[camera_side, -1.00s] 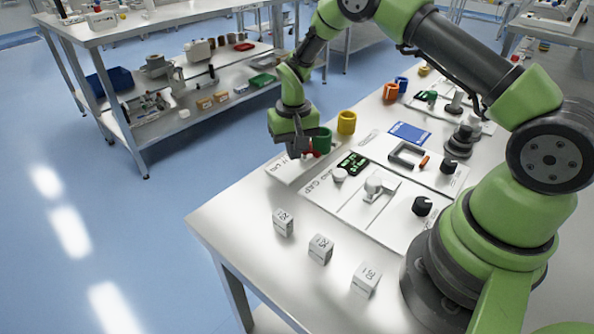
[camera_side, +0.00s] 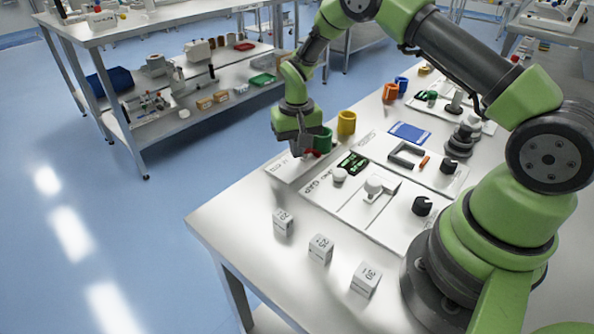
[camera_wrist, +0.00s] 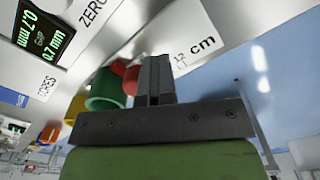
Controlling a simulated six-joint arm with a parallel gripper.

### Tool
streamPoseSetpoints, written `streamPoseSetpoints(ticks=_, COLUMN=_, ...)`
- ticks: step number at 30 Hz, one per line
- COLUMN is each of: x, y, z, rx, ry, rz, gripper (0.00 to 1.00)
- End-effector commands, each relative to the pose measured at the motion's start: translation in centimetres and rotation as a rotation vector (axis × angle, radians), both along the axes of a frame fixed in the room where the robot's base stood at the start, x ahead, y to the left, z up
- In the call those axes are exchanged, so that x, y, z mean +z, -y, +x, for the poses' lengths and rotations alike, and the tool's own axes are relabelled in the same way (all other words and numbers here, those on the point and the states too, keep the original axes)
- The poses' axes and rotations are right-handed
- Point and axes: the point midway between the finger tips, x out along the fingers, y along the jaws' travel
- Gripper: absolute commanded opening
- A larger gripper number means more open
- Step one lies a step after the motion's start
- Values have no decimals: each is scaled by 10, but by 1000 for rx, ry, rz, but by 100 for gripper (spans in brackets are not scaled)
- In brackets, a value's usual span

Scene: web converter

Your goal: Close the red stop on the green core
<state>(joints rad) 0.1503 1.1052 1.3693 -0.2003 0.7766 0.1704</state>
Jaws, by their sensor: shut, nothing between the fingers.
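The green core (camera_side: 322,140) is a hollow green cylinder near the far left edge of the bench. It also shows in the wrist view (camera_wrist: 104,92), left of my fingers. The red stop (camera_side: 313,153) sits against the core's near side, partly hidden by my gripper; in the wrist view the red part (camera_wrist: 131,80) lies between the core and my fingers. My gripper (camera_side: 297,152) points down just left of the red stop, with its fingers (camera_wrist: 154,78) shut and empty. I cannot tell whether the fingers touch the red stop.
A yellow cylinder (camera_side: 346,122) stands just behind the green core. A white plate with a small green-lit display (camera_side: 353,163) and knobs lies to the right. Several marked white cubes (camera_side: 321,247) stand along the near edge.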

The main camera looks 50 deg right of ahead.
Motion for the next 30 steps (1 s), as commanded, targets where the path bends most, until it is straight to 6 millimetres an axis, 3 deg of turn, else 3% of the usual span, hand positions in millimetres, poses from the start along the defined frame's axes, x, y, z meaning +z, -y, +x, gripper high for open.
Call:
streamPoseSetpoints(ticks=25, x=0, y=-11, z=0, rx=0, ry=2, rz=-1, gripper=0)
streamPoseSetpoints(ticks=30, x=8, y=-11, z=1, rx=0, ry=4, rz=-1, gripper=0)
